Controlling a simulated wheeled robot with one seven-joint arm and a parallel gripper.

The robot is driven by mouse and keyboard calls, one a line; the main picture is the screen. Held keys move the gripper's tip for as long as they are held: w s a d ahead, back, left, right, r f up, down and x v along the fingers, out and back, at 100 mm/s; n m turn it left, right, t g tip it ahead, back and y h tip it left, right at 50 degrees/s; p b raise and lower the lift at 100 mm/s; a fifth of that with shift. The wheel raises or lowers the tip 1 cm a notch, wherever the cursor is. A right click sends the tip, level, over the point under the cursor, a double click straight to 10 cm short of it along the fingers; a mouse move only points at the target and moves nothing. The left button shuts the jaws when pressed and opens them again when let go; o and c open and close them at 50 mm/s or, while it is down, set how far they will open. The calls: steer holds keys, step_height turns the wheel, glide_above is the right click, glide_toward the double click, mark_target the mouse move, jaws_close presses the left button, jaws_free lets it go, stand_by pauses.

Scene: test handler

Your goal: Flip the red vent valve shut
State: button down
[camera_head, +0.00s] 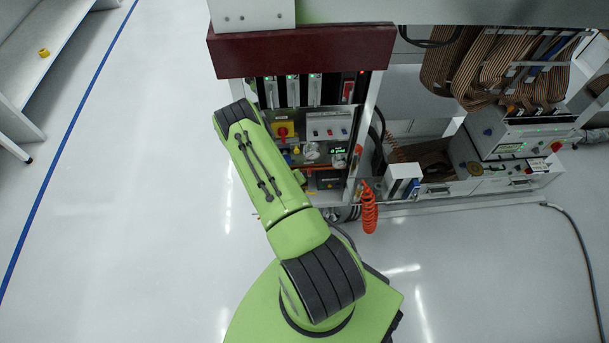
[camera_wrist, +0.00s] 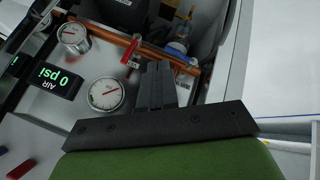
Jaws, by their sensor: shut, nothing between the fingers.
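In the wrist view, a small red lever (camera_wrist: 130,49), which looks like the vent valve handle, sits at a copper pipe (camera_wrist: 160,52). It lies crosswise to the pipe. My gripper (camera_wrist: 159,68) is shut and empty, its dark fingertips just right of the lever and close to the pipe in the picture. Whether they touch anything I cannot tell. Two round gauges (camera_wrist: 106,93) and a green air display (camera_wrist: 57,81) reading 0 psi are to the left. In the head view my arm hides the gripper, and I cannot make out the lever.
The head view shows the panel's yellow-and-red switch (camera_head: 284,131) and a dark red beam (camera_head: 300,50) above. An orange coiled hose (camera_head: 369,207) hangs at right, near a bench with instruments (camera_head: 510,140). The floor (camera_head: 130,200) at left is clear.

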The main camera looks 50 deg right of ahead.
mark_target(310, 170)
steer(key=d+f+b, duration=0.1)
steer(key=d+f, duration=0.1)
steer(key=d, duration=0.3)
steer(key=shift+d+f, duration=0.25)
steer(key=shift+d, duration=0.15)
